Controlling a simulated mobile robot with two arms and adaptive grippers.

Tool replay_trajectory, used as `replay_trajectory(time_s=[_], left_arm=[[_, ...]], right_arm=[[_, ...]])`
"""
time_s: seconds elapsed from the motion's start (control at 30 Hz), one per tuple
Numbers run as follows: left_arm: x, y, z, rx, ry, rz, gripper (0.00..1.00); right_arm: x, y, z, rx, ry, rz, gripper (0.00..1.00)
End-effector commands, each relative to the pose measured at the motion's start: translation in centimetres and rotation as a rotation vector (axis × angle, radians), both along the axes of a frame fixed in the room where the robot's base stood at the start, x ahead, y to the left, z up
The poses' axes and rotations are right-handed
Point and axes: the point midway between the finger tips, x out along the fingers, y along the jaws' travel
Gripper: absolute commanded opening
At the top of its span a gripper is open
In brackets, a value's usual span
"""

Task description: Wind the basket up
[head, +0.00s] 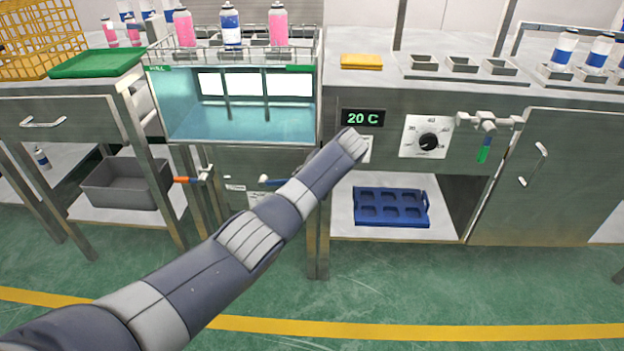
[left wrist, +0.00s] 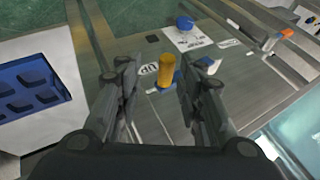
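A wire basket (head: 302,47) with 3 cans in it, two pink and one blue and white, sits at the top of the water bath (head: 240,120). My left arm reaches across the head view to the cabinet front under the 20 C display, and its gripper is hidden there behind the arm. In the left wrist view my left gripper (left wrist: 157,74) is open, with a yellow upright handle (left wrist: 167,70) between its fingers. Gaps show on both sides of the handle, so it is not gripped. My right gripper is not in view.
A blue-handled valve (head: 268,181) and an orange-handled one (head: 184,180) stick out below the bath. A dial (head: 428,141) and a tap fitting (head: 487,121) are to the right. A blue tray (head: 392,222) lies on the lower shelf.

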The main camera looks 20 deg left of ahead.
Motion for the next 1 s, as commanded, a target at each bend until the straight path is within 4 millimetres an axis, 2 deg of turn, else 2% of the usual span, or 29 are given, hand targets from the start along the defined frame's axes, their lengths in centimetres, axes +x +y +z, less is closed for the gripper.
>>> replay_trajectory(time_s=[0.33,0.73,0.77,0.9,1.0], left_arm=[[-1.6,-2.7,3.8,-0.002,0.011,0.007,0.35],[-2.0,-3.1,4.5,-0.002,0.015,0.01,0.35],[-2.0,-3.1,4.5,-0.002,0.015,0.01,0.31],[-1.9,-3.2,3.9,-0.008,-0.009,-0.002,0.0],[-1.6,-3.6,2.7,-0.025,-0.078,-0.033,0.0]], right_arm=[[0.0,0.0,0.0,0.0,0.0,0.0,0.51],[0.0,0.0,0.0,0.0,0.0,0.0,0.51],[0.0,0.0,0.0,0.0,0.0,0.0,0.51],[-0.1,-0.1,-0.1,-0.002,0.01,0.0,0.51],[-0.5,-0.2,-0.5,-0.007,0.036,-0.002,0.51]])
